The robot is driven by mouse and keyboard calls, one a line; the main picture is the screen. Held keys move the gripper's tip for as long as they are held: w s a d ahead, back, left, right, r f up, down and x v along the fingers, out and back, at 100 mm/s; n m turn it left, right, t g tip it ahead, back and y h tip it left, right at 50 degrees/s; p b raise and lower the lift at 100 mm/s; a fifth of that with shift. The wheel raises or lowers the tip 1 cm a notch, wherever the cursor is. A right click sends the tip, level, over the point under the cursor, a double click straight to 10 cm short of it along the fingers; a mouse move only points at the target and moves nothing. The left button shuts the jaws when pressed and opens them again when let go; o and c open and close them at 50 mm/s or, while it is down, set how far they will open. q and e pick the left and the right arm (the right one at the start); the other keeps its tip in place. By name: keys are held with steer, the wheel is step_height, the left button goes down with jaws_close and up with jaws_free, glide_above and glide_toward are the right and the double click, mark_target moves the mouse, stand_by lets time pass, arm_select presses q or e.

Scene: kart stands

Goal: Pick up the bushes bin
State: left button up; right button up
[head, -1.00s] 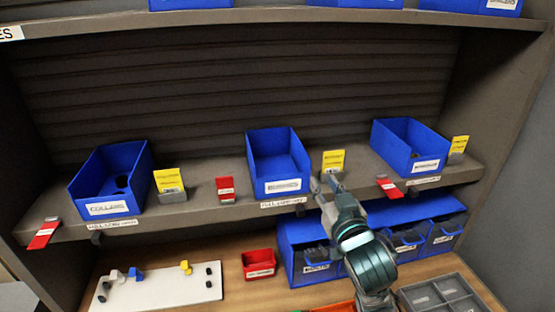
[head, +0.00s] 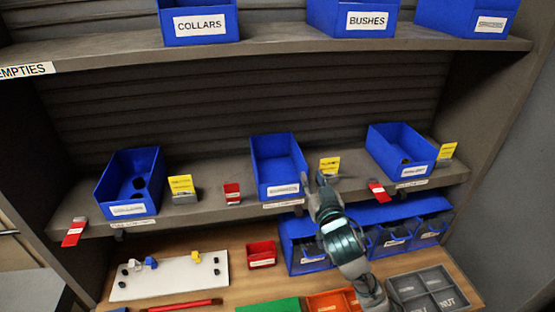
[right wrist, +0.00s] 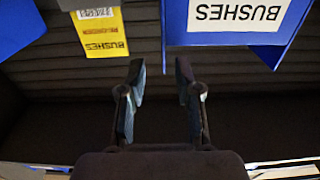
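The bushes bin is the blue middle bin (head: 282,176) on the middle shelf, upright, its front label too small to read in the head view. In the right wrist view, a blue bin (right wrist: 176,20) has a label reading BUSHES upside down, next to a yellow BUSHES card (right wrist: 102,34). Another blue bin marked BUSHES (head: 326,18) stands on the upper shelf. My right gripper (head: 314,180) is in front of the middle shelf, by the bin's right front corner. In the right wrist view its fingers (right wrist: 161,68) are apart with nothing between them. My left gripper is out of view.
Other blue bins stand left (head: 128,184) and right (head: 402,150) on the same shelf, with a yellow card (head: 329,167) and red tags (head: 232,193) between. Below are a blue rack (head: 300,236), a white board (head: 170,277), a red tray (head: 262,254) and a grey divided tray (head: 425,292).

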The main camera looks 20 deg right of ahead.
mark_target(305, 165)
steer(key=p+x, duration=0.1)
steer(key=x, duration=0.6)
steer(key=shift+a+f, duration=0.15)
steer(key=shift+a, duration=0.05)
jaws_close()
